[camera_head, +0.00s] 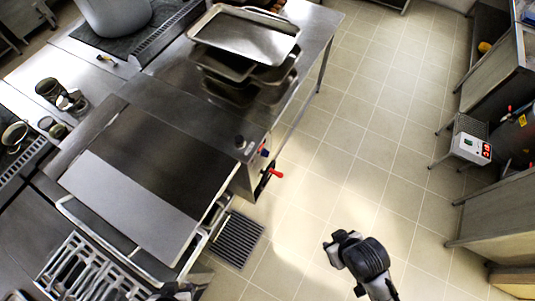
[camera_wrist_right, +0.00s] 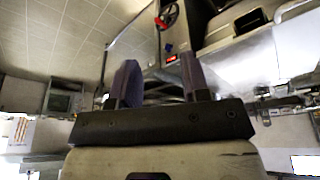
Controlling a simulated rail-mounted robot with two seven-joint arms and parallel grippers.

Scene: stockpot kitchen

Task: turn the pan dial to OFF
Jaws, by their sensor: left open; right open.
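The pan (camera_head: 150,155) stands at the left in the head view, with a broad flat dark and pale top. Its control panel (camera_head: 251,172) is at its right end, above a wheel with a red handle (camera_head: 275,173). In the right wrist view the panel shows a red display (camera_wrist_right: 171,58), a blue part (camera_wrist_right: 168,47) and a dark round knob (camera_wrist_right: 193,33). The dial's setting is too small to read. My right gripper (camera_wrist_right: 158,80) is open and empty, with the panel beyond its fingers, apart from it. My left gripper (camera_head: 175,291) is open at the bottom edge, partly cut off.
Stacked metal trays (camera_head: 243,37) stand on the counter beyond the pan. A floor grate (camera_head: 237,239) lies below the pan's right end. A small stand (camera_head: 466,146) with a white device is at the right. The floor between is clear.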

